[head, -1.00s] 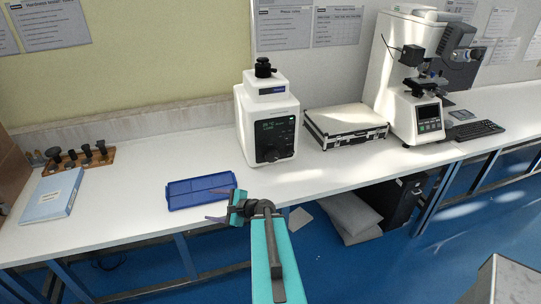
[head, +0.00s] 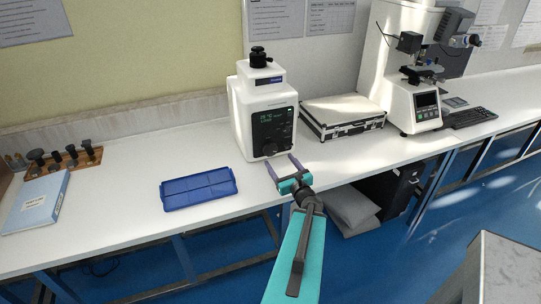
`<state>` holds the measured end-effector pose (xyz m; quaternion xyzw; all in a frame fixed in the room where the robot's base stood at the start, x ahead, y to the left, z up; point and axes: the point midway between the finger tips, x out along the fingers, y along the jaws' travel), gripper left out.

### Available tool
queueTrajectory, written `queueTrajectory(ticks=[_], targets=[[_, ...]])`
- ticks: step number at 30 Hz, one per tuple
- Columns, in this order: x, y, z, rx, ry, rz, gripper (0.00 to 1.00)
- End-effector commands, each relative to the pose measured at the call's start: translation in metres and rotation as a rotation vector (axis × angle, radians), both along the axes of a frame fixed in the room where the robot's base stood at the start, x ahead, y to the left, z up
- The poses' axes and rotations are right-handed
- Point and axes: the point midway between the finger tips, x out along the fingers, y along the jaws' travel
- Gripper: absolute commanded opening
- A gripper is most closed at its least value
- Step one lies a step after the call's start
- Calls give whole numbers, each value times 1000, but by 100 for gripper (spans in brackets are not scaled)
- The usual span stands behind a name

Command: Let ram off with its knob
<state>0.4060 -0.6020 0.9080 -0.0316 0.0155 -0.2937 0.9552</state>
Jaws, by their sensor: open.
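A white bench machine (head: 249,128) with a dark front panel and lit display stands near the bench's middle. A black knob (head: 259,57) sits on its top. A small round dark knob (head: 270,149) shows low on the front panel. Which of them works the ram is not marked, and the ram itself is not visible. My gripper (head: 281,160) is open and empty, its two purple fingers pointing at the lower front of the machine. It appears just in front of the machine, below the front panel in the picture; contact cannot be told.
A blue compartment tray (head: 198,189) lies left of the gripper, and a silver-edged case (head: 342,115) lies right of the machine. A microscope-like tester (head: 414,90) and keyboard (head: 470,117) stand further right. A binder (head: 37,203) and a wooden rack (head: 66,161) are at far left.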

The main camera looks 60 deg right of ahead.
Motion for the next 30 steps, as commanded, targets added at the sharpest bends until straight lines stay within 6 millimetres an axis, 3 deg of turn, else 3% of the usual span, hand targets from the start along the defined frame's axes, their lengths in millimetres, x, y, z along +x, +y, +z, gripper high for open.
queueTrajectory(ticks=[3,10,30], targets=[[-7,-5,-20,10,-13,-18,70],[-13,-9,-40,17,-24,-32,70],[-14,-11,-43,17,-24,-35,70]])
